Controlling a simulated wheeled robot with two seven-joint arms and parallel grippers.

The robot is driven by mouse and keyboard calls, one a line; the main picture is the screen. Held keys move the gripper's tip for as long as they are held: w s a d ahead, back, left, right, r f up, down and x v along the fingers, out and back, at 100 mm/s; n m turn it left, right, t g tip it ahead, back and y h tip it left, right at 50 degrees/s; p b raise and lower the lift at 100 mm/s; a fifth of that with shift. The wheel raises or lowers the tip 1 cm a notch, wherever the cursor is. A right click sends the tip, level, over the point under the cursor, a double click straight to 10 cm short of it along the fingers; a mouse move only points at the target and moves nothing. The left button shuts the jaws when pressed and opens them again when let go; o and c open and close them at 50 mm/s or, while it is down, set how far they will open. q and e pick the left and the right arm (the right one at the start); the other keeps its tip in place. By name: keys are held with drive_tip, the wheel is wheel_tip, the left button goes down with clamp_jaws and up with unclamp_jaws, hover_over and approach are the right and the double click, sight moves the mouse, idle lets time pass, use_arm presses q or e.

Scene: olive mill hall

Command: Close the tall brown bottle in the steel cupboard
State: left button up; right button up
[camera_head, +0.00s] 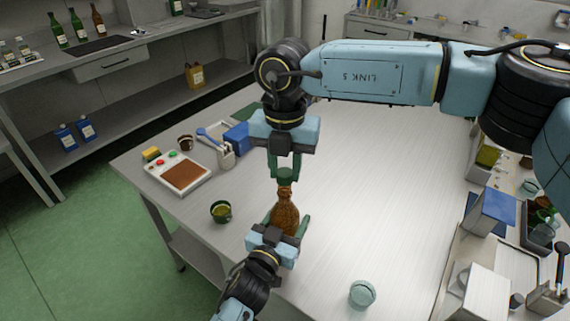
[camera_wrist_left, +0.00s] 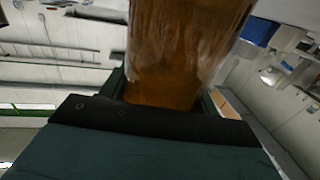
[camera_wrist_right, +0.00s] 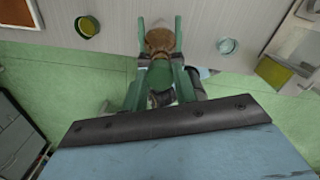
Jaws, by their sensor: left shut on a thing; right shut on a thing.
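The tall brown bottle (camera_head: 285,214) stands upright over the table's near left part. My left gripper (camera_head: 287,222) is shut around its body from the near side. The brown glass (camera_wrist_left: 180,50) fills the middle of the left wrist view. My right gripper (camera_head: 285,174) points down above the bottle, shut on a dark green cap (camera_head: 286,175) at the bottle's mouth. In the right wrist view the cap (camera_wrist_right: 160,77) is between the fingers, with the bottle (camera_wrist_right: 159,40) beyond. I cannot tell whether the cap is seated on the neck. No steel cupboard can be made out.
The table (camera_head: 390,215) is bare in the middle. A green cup (camera_head: 221,212) stands left of the bottle, a control panel (camera_head: 180,174) behind it. A glass jar (camera_head: 362,294) stands at the near right. A bench (camera_head: 105,65) with bottles is far left.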

drive_tip(key=shift+f, duration=0.1)
drive_tip(key=shift+f, duration=0.75)
drive_tip(key=shift+f, duration=0.6)
use_arm(q)
clamp_jaws()
use_arm(e)
drive_tip(key=m, duration=0.8)
drive_tip(key=shift+m, duration=0.4)
drive_tip(key=m, duration=0.3)
drive_tip(key=shift+m, duration=0.3)
drive_tip(key=m, duration=0.4)
drive_tip(key=shift+s, duration=0.1)
